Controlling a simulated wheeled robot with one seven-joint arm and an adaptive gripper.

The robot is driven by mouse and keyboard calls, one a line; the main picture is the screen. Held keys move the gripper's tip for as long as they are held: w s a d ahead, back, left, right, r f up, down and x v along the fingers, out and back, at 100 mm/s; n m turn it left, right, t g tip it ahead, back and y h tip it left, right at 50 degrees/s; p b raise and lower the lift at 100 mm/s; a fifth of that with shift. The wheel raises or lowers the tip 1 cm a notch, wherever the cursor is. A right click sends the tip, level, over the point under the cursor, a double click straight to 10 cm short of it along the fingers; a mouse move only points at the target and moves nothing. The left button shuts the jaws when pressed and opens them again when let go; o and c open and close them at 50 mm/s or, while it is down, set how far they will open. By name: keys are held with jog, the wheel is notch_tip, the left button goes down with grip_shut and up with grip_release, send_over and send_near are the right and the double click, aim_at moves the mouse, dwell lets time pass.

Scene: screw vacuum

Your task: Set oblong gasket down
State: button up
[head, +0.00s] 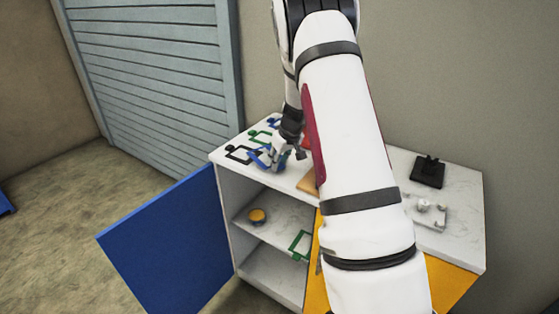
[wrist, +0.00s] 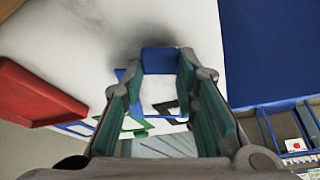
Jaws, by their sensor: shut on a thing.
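My gripper (head: 275,164) is low over the left part of the white counter top. It is shut on a blue oblong gasket (head: 257,159), whose blue block-like grip part (wrist: 160,60) shows between the fingertips in the wrist view. The gasket's thin frame reaches out to the left of the gripper in the head view. Whether it touches the counter I cannot tell. A black frame (head: 238,154) and a green frame (head: 259,137) lie on the counter close by. The fingers hide part of the held gasket.
The counter (head: 460,195) carries a black device (head: 429,172) and a pale fixture (head: 428,213) at the right. A red block-like thing (wrist: 35,95) stands beside the gripper. A blue cabinet door (head: 170,245) hangs open. The shelf below holds an orange round thing (head: 257,216) and a green frame (head: 299,243).

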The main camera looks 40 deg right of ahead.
jog(key=shift+f, duration=0.1)
jog(key=shift+f+b, duration=0.35)
jog(key=shift+f, duration=0.1)
jog(key=o, duration=0.9)
